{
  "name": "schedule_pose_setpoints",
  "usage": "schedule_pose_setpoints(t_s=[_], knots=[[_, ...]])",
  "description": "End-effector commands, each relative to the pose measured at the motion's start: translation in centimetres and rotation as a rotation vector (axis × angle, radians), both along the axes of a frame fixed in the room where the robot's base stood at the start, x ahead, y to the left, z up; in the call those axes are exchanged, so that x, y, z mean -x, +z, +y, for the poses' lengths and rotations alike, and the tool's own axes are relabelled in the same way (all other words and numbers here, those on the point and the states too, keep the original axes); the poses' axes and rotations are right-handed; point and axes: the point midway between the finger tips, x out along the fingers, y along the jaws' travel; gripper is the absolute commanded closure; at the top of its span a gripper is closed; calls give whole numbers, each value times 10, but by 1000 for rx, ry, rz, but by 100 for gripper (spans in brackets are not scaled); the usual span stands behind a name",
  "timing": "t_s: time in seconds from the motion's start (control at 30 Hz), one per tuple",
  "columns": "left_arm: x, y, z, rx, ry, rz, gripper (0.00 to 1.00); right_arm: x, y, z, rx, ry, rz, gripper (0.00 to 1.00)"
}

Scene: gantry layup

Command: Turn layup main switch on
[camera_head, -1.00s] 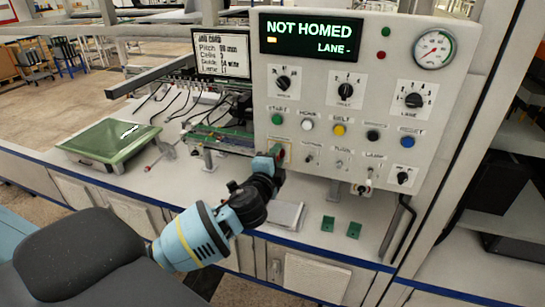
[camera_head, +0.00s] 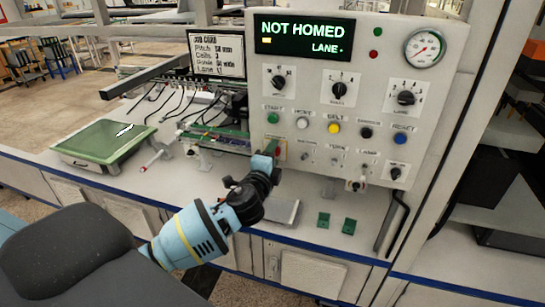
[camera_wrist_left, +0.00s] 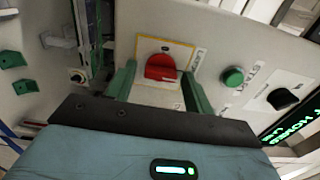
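The main switch (camera_wrist_left: 161,67) is a red rotary knob on a yellow-edged plate, seen in the left wrist view on the control panel (camera_head: 300,180). My left gripper (camera_wrist_left: 158,88) is open, with one green finger on each side of the knob in that view. I cannot tell whether the fingers touch it. In the head view the left gripper (camera_head: 270,160) is at the panel's lower left corner and hides most of the switch. The panel display (camera_head: 304,38) reads NOT HOMED. My right gripper is not in view.
The green START button (camera_head: 273,118) is close above the left gripper. Other buttons and knobs cover the panel. A green-topped tray (camera_head: 105,142) is on the bench at left. Two small green blocks (camera_head: 323,219) (camera_head: 348,226) lie below the panel.

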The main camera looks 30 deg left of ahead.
Motion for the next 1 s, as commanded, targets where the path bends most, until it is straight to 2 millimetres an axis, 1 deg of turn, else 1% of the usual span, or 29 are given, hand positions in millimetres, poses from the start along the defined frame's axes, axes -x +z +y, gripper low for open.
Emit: schedule_pose_setpoints(t_s=[0.37,0.53,0.8,0.9,1.0], knots=[[3,-1,-1,2,-1,1,44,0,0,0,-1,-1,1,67],[19,-2,-5,4,-2,2,44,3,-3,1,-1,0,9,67],[58,-2,-14,3,-2,2,44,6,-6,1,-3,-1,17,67],[68,-2,-16,3,-1,3,44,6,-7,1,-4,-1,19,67],[73,-1,-18,2,0,1,44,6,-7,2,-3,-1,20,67]])
